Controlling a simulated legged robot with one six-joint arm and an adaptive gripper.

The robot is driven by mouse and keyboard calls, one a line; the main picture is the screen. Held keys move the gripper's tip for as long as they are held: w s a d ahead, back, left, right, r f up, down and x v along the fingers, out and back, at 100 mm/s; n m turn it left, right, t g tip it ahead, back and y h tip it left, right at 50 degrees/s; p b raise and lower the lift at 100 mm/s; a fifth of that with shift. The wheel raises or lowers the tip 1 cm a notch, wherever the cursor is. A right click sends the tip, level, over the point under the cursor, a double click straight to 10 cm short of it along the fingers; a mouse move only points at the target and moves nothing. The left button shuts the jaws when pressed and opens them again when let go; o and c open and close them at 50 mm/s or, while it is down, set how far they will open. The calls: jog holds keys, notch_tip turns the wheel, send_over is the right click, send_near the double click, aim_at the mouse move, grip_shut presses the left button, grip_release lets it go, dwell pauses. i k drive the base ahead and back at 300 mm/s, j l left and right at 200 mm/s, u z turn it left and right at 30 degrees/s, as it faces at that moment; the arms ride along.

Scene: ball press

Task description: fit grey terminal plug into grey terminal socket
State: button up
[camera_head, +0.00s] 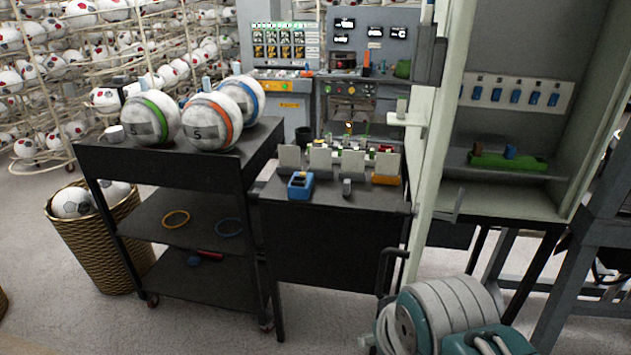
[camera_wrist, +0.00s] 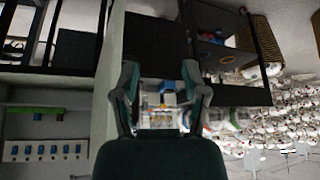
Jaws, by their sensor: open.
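A small dark grey block (camera_head: 347,187), which may be the grey terminal plug, stands near the front of the black table (camera_head: 325,213) in the head view. Pale grey upright plates (camera_head: 320,162) stand in a row behind it. I cannot tell for sure which part is the grey terminal socket. My gripper (camera_wrist: 160,75) shows in the wrist view with its two fingers spread apart and nothing between them. The table with a blue block (camera_wrist: 168,86) shows beyond the fingers, at a distance. The grey plug is too small to tell in that view.
A blue block (camera_head: 300,185) and an orange block (camera_head: 387,179) flank the grey block. A black cart (camera_head: 170,158) with several balls stands at left. An open pale cabinet (camera_head: 500,194) stands at right, its door edge (camera_head: 436,170) beside the table.

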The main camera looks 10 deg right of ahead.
aim_at(346, 192)
jog(key=i+j+u, duration=0.15)
jog(key=i+u, duration=0.2)
jog(key=i, duration=0.6)
jog(key=i+z, duration=0.3)
jog(key=i+j+z, duration=0.3)
jog(key=i+l, duration=0.05)
jog(key=i, duration=0.05)
